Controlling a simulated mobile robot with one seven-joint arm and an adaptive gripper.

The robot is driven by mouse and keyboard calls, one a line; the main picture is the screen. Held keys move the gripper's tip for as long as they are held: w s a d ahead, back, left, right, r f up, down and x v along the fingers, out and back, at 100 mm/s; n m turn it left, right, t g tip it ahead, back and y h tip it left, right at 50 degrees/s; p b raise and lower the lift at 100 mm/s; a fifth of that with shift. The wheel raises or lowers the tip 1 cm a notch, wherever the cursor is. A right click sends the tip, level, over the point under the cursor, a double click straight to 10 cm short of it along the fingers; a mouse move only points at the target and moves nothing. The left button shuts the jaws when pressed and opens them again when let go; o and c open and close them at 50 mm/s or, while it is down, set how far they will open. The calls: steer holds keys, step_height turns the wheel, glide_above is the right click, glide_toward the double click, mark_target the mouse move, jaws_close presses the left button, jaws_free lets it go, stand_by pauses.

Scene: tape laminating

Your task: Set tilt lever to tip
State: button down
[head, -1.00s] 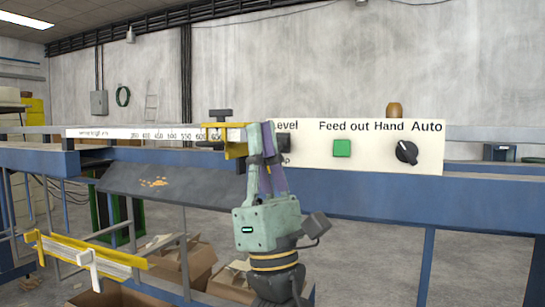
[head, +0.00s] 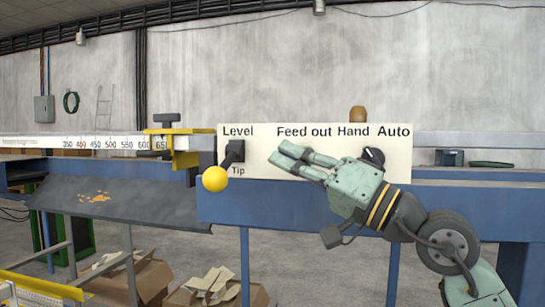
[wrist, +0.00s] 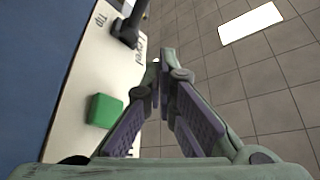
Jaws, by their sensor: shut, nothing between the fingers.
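The tilt lever has a black arm (head: 229,159) and a yellow ball knob (head: 215,179). It is mounted on a white panel (head: 262,139) between the labels Level above and Tip below. The arm slants down and left from its pivot, and the ball hangs left of the Tip label. My gripper (head: 284,154) is shut and empty in front of the panel, right of the lever and apart from it, its fingers pointing left. In the wrist view the lever's black base (wrist: 124,33) shows beyond the fingertips (wrist: 163,60); the ball is not clearly visible.
The green feed-out button (wrist: 104,110) is close to my fingers in the wrist view; my gripper hides it in the head view. The Hand/Auto knob (head: 374,156) is partly behind my wrist. A yellow clamp (head: 180,146) on the ruler rail stands left of the lever.

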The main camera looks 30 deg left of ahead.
step_height(320, 180, up, 4)
steer(key=p, duration=0.4)
glide_above(223, 165)
steer(key=w+d, duration=0.3)
steer(key=shift+a+f, duration=0.1)
steer(key=shift+s+d+f, duration=0.1)
steer(key=shift+s+f, duration=0.55)
steer(key=shift+f, duration=0.3)
steer(key=shift+s+d+f, duration=0.1)
steer(key=shift+s+f, duration=0.55)
steer(key=shift+f, duration=0.25)
step_height(223, 165, down, 2)
steer(key=b, duration=0.6)
steer(key=shift+s, duration=0.15)
steer(key=shift+a+r, duration=0.1)
